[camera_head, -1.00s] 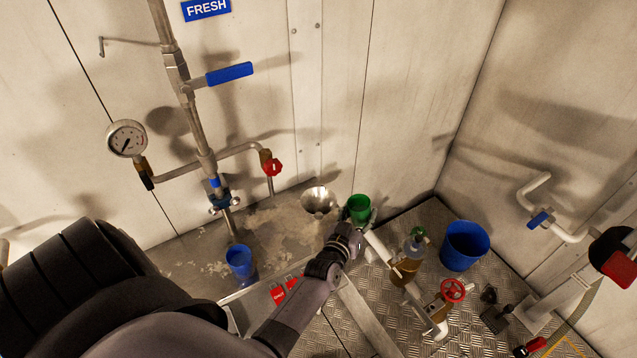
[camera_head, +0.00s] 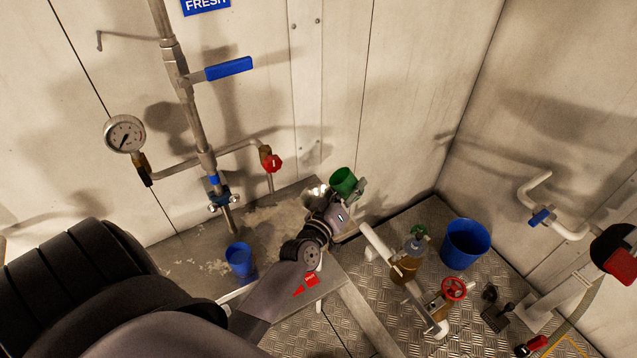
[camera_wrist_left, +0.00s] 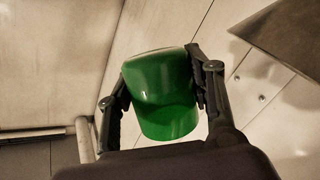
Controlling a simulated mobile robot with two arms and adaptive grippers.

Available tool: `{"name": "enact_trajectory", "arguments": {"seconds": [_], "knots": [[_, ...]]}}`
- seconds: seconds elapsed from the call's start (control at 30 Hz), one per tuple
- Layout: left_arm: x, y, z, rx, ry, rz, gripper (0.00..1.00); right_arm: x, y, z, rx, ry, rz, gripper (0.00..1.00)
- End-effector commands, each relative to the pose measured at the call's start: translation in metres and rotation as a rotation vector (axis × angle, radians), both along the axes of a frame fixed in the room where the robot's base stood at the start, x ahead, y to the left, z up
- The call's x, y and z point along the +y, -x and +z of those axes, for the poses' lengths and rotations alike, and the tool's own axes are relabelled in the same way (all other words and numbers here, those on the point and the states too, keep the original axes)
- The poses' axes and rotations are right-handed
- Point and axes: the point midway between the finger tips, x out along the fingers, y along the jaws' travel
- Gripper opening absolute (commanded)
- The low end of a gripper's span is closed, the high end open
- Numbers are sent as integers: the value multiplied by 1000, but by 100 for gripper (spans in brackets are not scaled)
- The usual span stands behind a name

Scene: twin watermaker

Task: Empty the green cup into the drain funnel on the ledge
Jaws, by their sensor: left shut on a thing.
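The green cup (camera_head: 343,181) is up at the ledge's right end in the head view. My left gripper (camera_head: 351,192) is shut on it. In the wrist view the cup (camera_wrist_left: 163,100) sits between the two fingers of my left gripper (camera_wrist_left: 163,72), and the cup looks tilted. The drain funnel (camera_head: 313,191) is just left of the cup, mostly hidden behind my gripper. I cannot tell whether the cup's rim is over it, and the cup's contents do not show. My right gripper is not in view.
A blue cup (camera_head: 239,259) stands on the ledge (camera_head: 272,222) to the left. A red-handled tap (camera_head: 272,163) hangs above the ledge.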

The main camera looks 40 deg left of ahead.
Motion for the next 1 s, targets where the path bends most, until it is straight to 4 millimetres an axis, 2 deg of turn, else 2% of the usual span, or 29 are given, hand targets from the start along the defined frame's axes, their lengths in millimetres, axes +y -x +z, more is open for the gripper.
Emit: {"name": "enact_trajectory", "arguments": {"seconds": [0.03, 0.2, 0.43, 1.0], "knots": [[0, 0, -2, -10, 21, 1, 19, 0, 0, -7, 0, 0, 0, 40], [2, 1, 3, -41, 97, 1, 19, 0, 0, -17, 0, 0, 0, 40], [3, 1, 7, -54, 129, 0, 19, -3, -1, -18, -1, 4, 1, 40], [2, 1, 3, -84, 200, 0, 19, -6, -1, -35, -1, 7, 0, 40]]}}
